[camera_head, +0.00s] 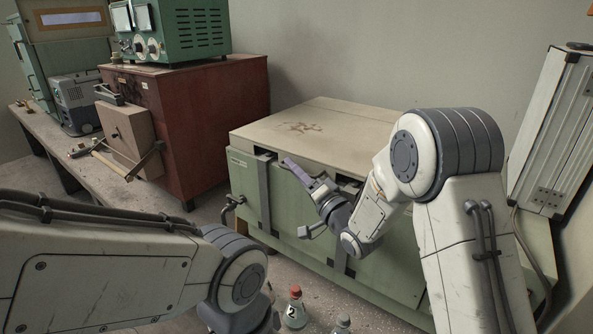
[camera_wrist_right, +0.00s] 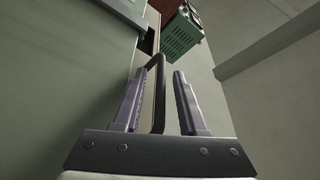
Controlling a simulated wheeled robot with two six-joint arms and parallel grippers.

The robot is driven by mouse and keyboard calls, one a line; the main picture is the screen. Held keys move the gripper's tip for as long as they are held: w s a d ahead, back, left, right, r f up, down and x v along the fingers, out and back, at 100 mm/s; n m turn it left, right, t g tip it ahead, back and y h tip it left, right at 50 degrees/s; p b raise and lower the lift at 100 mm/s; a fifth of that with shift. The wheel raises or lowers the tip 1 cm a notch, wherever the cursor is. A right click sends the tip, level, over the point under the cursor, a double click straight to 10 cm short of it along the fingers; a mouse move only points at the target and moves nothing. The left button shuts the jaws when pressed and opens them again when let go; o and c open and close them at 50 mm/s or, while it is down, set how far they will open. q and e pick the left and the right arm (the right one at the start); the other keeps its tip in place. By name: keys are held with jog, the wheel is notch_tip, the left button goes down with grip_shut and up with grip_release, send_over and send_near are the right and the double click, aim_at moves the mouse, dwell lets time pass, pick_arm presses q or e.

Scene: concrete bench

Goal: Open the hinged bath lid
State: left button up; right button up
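The bath is a green chest with a flat beige lid (camera_head: 310,128), which lies down on it in the head view. A dark gap shows under the lid's front edge. My right gripper (camera_head: 308,178) is at the front of the lid, with purple fingers. In the right wrist view the right gripper (camera_wrist_right: 160,105) is open. A dark bent bar handle (camera_wrist_right: 159,95) stands between its fingers, nearer the left one, with clear space to the right one. I cannot tell whether a finger touches it. My left arm shows at lower left; its gripper is out of frame.
A red-brown cabinet (camera_head: 225,110) with a green instrument (camera_head: 190,30) on top stands left of the bath. A bottle with a red cap (camera_head: 295,310) stands in front of the bath at the bottom. A pale panel (camera_head: 550,130) leans at the right. Space above the lid is clear.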

grip_shut()
dwell(1.2)
